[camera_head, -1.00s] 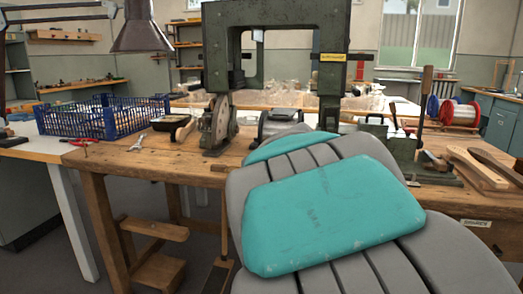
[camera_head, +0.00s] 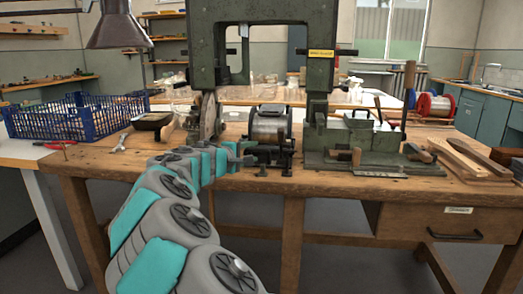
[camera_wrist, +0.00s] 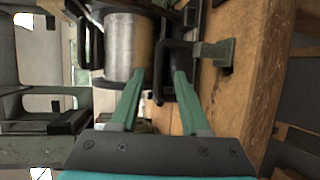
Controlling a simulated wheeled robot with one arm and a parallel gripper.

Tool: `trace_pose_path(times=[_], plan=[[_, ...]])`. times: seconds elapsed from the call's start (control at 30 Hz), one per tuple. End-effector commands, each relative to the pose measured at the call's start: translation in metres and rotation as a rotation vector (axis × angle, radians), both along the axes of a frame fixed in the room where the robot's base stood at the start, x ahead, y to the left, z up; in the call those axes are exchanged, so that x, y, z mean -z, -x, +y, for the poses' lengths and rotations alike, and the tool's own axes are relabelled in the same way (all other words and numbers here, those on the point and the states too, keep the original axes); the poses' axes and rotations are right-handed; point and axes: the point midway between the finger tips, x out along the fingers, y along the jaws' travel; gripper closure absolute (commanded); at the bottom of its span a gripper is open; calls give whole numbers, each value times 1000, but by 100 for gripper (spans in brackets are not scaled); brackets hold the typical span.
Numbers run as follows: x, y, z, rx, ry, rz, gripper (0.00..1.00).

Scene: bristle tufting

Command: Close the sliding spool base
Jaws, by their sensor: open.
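The metal wire spool (camera_head: 268,129) sits in the dark sliding base (camera_head: 272,153) under the green machine's arch. My gripper (camera_head: 243,158) is at the bench's front edge, just left of and in front of the base. In the wrist view the spool (camera_wrist: 128,45) lies beyond the fingertips, with a dark bracket (camera_wrist: 176,50) of the base beside it. My gripper (camera_wrist: 162,75) is open, its two green fingers spread near the bracket's near end. I cannot tell whether they touch it. How far the base is slid out is unclear.
The green machine frame (camera_head: 320,70) rises behind. A round wheel (camera_head: 209,115) stands left of the spool, and a green vise-like block (camera_head: 365,145) stands to the right. The bench front (camera_head: 335,185) is clear.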

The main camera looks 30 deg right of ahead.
Motion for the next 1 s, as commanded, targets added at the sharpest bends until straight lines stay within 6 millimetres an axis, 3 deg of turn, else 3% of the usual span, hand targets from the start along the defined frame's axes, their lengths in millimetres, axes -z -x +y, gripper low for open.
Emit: trace_pose_path(times=[0.4,0.8,1.0], plan=[[11,-30,-50,5,-1,2,54],[12,-36,-57,2,-1,0,54],[12,-36,-57,2,-1,0,74]])
